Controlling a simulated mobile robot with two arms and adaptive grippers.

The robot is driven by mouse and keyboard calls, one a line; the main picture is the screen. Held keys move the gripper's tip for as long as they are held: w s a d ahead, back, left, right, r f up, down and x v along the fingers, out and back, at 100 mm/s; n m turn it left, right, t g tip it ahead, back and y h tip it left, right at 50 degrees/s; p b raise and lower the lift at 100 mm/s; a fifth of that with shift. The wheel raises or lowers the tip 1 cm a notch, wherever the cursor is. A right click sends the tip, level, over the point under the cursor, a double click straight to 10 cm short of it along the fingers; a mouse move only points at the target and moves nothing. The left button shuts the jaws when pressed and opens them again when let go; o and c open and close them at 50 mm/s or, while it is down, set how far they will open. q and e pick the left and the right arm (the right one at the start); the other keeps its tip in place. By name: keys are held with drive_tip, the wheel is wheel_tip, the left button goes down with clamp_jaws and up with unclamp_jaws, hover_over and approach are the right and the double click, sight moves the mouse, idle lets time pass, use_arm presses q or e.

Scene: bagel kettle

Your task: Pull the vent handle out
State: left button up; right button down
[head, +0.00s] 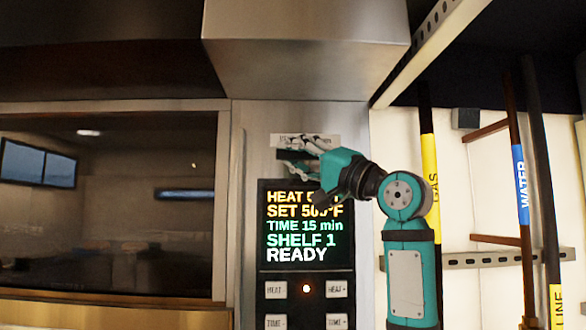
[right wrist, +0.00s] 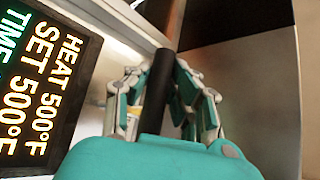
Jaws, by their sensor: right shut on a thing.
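The vent handle (right wrist: 157,88) is a black bar that shows between my fingers in the right wrist view. In the head view, a dark bit of the vent handle (head: 289,154) shows at the fingertips, just above the oven's display. My right gripper (head: 300,152) is shut on the handle, with its fingers on both sides of it in the right wrist view. The gripper hides much of the handle in the head view. My left gripper is in neither view.
The oven display (head: 303,226) sits just below my right gripper, with several buttons under it. A label (head: 326,139) is partly hidden behind the gripper. A glass oven door (head: 110,200) is at the left. Pipes marked gas (head: 430,190) and water (head: 520,185) stand at the right.

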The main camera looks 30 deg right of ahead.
drive_tip(key=shift+w+a+f, duration=0.15)
drive_tip(key=shift+w+f, duration=0.05)
drive_tip(key=shift+f, duration=0.05)
drive_tip(key=shift+s, duration=0.1)
drive_tip(key=c, duration=1.5)
unclamp_jaws()
drive_tip(key=o, duration=0.3)
drive_tip(key=shift+s+r, duration=0.2)
drive_tip(key=shift+o, duration=0.2)
drive_tip(key=v, duration=1.2)
